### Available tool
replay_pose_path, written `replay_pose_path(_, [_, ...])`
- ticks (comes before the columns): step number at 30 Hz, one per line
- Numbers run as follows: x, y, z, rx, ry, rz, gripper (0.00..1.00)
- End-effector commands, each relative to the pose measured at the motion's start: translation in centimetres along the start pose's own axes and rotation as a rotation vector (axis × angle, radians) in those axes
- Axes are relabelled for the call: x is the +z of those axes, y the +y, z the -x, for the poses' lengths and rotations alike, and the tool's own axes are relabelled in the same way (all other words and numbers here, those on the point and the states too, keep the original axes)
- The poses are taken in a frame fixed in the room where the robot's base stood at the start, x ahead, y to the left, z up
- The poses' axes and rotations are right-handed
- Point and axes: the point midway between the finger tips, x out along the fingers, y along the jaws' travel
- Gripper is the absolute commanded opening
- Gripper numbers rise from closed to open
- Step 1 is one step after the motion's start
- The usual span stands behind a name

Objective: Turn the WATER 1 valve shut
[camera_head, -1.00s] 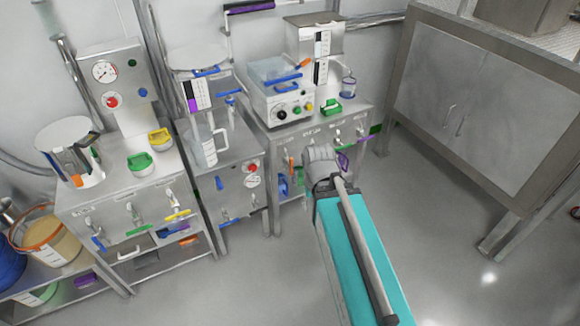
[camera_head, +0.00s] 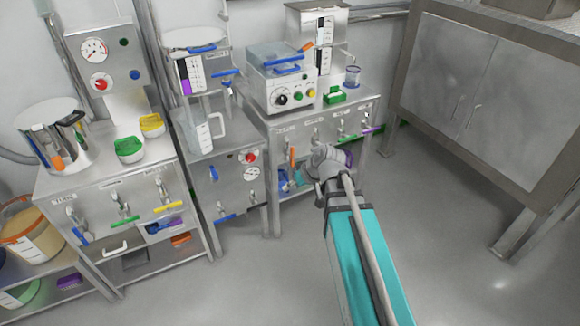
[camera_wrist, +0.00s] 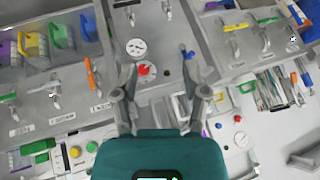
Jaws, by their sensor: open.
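The right bench (camera_head: 345,110) has a row of tap-like valves on its front. They include an orange-handled valve (camera_head: 291,156), also in the wrist view (camera_wrist: 92,72), a green-handled valve (camera_head: 345,141) and a purple-handled valve (camera_head: 372,129). The labels are too small to read surely, so I cannot tell which valve is WATER 1. My gripper (camera_head: 322,163) is in front of this bench, right of the orange handle in the head view. In the wrist view my gripper (camera_wrist: 160,98) has its fingers spread, with nothing between them.
The middle unit (camera_head: 232,185) carries a red knob (camera_head: 250,157) and a blue-handled valve (camera_head: 213,173). The left bench (camera_head: 150,183) has blue, green and yellow valve handles. A grey cabinet (camera_head: 475,95) stands at the right. The floor (camera_head: 270,285) in front is clear.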

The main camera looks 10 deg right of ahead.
Motion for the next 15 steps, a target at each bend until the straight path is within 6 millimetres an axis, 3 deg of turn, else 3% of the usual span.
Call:
replay_pose_path(1, [0.0, 0.7, -1.8, -0.013, 0.034, 0.016, 0.58])
replay_pose_path(3, [-0.5, 1.2, -2.8, -0.03, 0.085, 0.041, 0.58])
replay_pose_path(15, [-3.6, 4.6, -8.0, -0.069, 0.384, 0.155, 0.58])
